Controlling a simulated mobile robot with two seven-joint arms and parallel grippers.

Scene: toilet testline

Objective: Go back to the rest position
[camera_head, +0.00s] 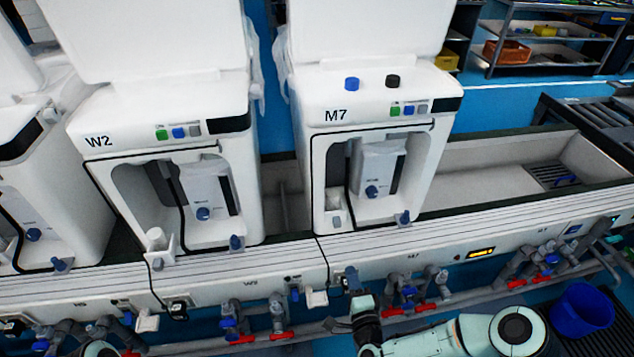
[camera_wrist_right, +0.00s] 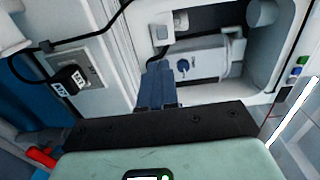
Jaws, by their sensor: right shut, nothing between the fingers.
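My right gripper (camera_head: 352,280) is in front of the bench edge below the white station marked M7 (camera_head: 385,105). Its arm comes in from the bottom right. In the right wrist view the gripper's dark fingers (camera_wrist_right: 157,84) are together, with nothing between them. They point toward the open front of a white station (camera_wrist_right: 215,45) with a blue knob inside. My left gripper is not in view; only a pale rounded part shows at the bottom left edge of the head view.
Station W2 (camera_head: 160,120) stands left of M7. Pipes and red-handled valves (camera_head: 395,311) run below the bench front, close to my right gripper. A blue bucket (camera_head: 582,310) is at the right. A black socket with cable (camera_wrist_right: 68,80) shows in the wrist view.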

